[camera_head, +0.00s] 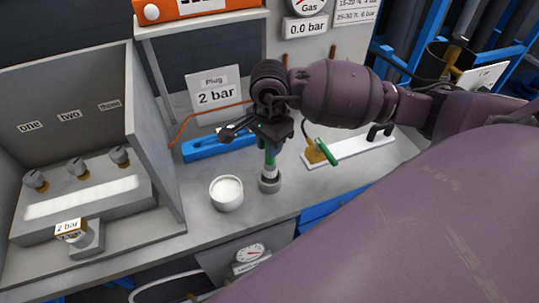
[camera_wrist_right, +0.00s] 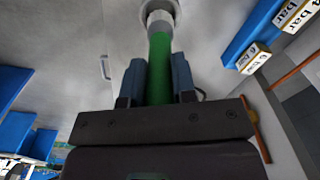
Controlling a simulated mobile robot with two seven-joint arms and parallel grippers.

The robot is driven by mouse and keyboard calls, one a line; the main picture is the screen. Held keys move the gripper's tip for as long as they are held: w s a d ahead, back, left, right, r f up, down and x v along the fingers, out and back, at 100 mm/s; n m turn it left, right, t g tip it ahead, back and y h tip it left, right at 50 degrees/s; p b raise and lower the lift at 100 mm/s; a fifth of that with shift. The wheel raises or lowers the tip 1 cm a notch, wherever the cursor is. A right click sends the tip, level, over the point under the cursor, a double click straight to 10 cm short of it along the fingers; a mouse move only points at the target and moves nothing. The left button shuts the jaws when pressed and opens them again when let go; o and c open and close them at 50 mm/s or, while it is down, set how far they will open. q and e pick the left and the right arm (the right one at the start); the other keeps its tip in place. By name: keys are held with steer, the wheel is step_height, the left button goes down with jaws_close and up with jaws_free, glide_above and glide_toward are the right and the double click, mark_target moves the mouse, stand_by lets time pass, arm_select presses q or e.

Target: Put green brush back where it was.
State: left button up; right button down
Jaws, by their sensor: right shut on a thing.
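My right gripper (camera_head: 269,143) is shut on the green brush (camera_head: 269,160), which it holds roughly upright. The brush's pale lower end is at the mouth of a small round grey holder (camera_head: 270,186) on the bench; I cannot tell how deep it sits inside. In the right wrist view the green handle (camera_wrist_right: 160,65) runs between the two blue-grey fingers, and its far end meets the round holder (camera_wrist_right: 158,8). My left gripper is not in view.
A white cup (camera_head: 226,195) stands just left of the holder. A white strip (camera_head: 352,149) with a green-handled tool (camera_head: 326,152) lies right. A grey panel with knobs (camera_head: 82,195) stands left.

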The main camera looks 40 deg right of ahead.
steer(key=shift+f, duration=2.4)
steer(key=c, duration=0.9)
jaws_free()
steer(key=shift+r, duration=0.2)
step_height(320, 180, up, 11)
steer(key=shift+f, duration=0.1)
steer(key=shift+r, duration=0.65)
steer(key=shift+f, duration=0.1)
